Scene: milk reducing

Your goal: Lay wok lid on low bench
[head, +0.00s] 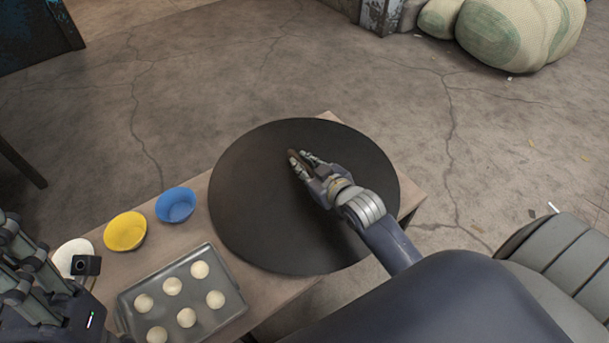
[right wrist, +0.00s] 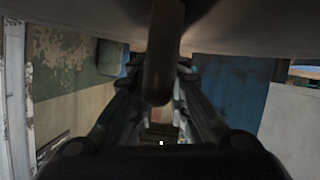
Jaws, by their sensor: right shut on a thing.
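The wok lid (head: 245,205) is a large dark round disc over the far right end of the low wooden bench (head: 190,240). It hides most of that end; bench corners show past its rim. I cannot tell whether the lid touches the bench. My right gripper (head: 303,160) is shut on the lid's brown handle near its middle. In the right wrist view the handle (right wrist: 163,65) hangs down between the fingers (right wrist: 160,120), with the lid (right wrist: 240,25) across the top. My left gripper (head: 30,265) is at the lower left, its fingertips not clear.
On the bench left of the lid are a blue bowl (head: 176,205), a yellow bowl (head: 125,232), a white bowl (head: 70,253) and a grey tray (head: 215,325) with several pale dough balls. Sacks (head: 510,35) lie at the back right. The floor beyond the bench is clear.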

